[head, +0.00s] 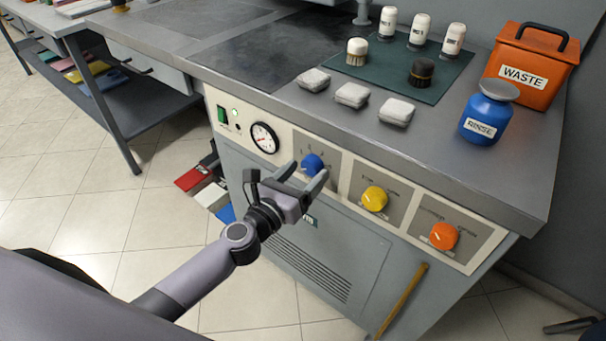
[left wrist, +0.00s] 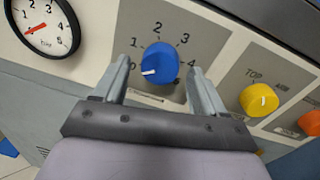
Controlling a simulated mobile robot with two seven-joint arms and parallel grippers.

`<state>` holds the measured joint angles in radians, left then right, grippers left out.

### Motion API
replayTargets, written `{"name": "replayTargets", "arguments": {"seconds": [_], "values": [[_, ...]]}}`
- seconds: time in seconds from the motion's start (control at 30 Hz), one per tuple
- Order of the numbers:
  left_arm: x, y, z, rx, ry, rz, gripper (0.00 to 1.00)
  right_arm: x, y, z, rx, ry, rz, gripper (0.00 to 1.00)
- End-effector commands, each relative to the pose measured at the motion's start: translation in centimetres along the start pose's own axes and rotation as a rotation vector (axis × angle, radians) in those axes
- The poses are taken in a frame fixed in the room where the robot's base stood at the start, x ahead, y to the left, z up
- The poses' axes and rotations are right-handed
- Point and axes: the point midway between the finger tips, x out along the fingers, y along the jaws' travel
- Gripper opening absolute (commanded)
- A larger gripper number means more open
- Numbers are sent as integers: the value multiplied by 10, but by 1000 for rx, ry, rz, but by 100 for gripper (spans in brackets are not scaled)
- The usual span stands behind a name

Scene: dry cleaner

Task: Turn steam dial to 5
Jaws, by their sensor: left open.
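The blue dial (head: 312,164) sits on the front control panel, left of the yellow and orange knobs. In the left wrist view the blue dial (left wrist: 160,63) has numbers around it, with 1, 2, 3 and 4 readable; its white pointer mark is at the lower left, toward the low end. I see a gap between dial and fingers.
A yellow knob (head: 374,198) and an orange knob (head: 444,236) are to the right. A round gauge (head: 264,138) and a green switch (head: 222,115) are to the left. The worktop overhangs above, holding grey pads, brushes, a blue bottle (head: 489,112) and an orange waste bin (head: 530,62).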

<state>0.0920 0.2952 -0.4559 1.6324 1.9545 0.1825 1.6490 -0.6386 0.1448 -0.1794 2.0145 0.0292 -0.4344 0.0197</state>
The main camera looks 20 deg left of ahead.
Motion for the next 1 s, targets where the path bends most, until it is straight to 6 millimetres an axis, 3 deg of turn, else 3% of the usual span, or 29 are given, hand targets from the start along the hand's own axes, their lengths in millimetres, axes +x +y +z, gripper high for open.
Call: {"name": "replayTargets", "arguments": {"seconds": [0.27,0.4,0.43,0.77,1.0], "values": [[1,0,0,0,0,0,68,0,0,0,1,-1,1,43],[1,0,0,0,0,0,22,0,0,-2,1,2,1,43],[1,0,0,0,0,0,15,0,0,-2,1,3,1,43],[1,0,0,32,-2,0,15,-1,1,-3,-2,5,1,43],[1,1,-1,160,-12,0,15,-1,2,-2,-9,4,1,43]]}}
